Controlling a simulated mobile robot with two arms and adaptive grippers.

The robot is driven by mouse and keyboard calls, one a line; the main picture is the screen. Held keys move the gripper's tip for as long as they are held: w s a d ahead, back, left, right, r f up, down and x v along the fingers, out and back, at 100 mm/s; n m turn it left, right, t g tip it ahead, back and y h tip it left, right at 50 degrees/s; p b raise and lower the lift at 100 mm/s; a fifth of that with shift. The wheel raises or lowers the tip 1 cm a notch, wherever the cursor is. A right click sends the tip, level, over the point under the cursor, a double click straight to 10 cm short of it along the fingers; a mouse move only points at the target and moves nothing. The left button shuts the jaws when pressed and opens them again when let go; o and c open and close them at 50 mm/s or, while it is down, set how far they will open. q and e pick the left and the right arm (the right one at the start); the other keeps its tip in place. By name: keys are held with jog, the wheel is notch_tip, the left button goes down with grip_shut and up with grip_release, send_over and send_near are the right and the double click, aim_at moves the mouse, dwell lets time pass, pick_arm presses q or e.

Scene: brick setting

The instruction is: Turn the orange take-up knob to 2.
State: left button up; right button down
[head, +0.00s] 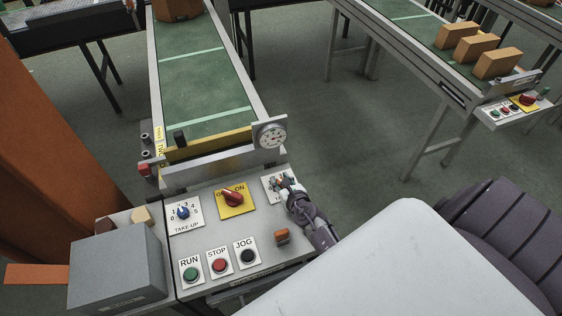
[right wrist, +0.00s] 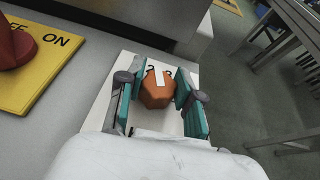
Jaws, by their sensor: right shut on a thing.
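The orange knob (right wrist: 156,94) sits on a white plate (right wrist: 98,112), with a white pointer line on its top face running toward the plate's far side. Dark marks beside the line are partly covered, and I cannot read them surely. My right gripper (right wrist: 158,92) is shut on the orange knob, one teal-and-grey finger on each side. In the head view my right gripper (head: 282,184) covers most of that plate, at the panel's right. A blue knob (head: 183,212) on a plate marked TAKE-UP is at the panel's left. My left gripper is out of view.
A red knob (head: 233,198) on a yellow plate lies between the two white plates. RUN, STOP and JOG buttons (head: 220,265) and an orange rocker (head: 282,236) are nearer. A round dial (head: 271,135) stands behind. A grey box (head: 118,268) is at left.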

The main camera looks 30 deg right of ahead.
dwell(0.4)
jog(key=c, duration=0.7)
grip_release()
jog(key=shift+c, duration=0.2)
jog(key=shift+s+r, duration=0.1)
jog(key=shift+s, duration=0.2)
jog(key=v, duration=0.7)
